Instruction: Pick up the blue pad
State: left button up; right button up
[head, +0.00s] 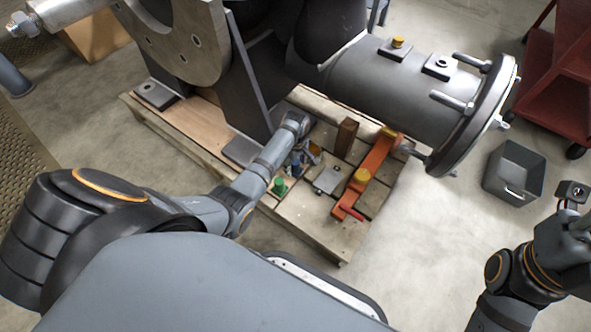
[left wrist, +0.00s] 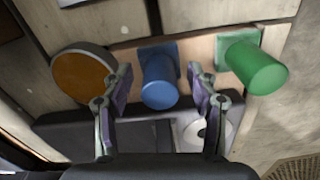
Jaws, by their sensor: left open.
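The blue pad (left wrist: 160,82) is a round blue peg on a square blue base, seen in the left wrist view. My left gripper (left wrist: 160,76) is open, with one finger on each side of the pad. I cannot tell whether either finger touches it. In the head view my left gripper (head: 300,162) reaches down over the wooden pallet (head: 345,240) and mostly hides the pad. My right arm shows at the lower right of the head view, but its jaws are not in view.
A green peg (left wrist: 258,68) stands right of the pad, and an orange-brown disc (left wrist: 83,75) lies left of it. On the pallet are an orange bar (head: 378,160) and a brown block (head: 346,136). The large grey casing (head: 400,90) rises behind. A grey bin (head: 515,172) stands right.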

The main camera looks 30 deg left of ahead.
pick_arm(q)
grip_shut()
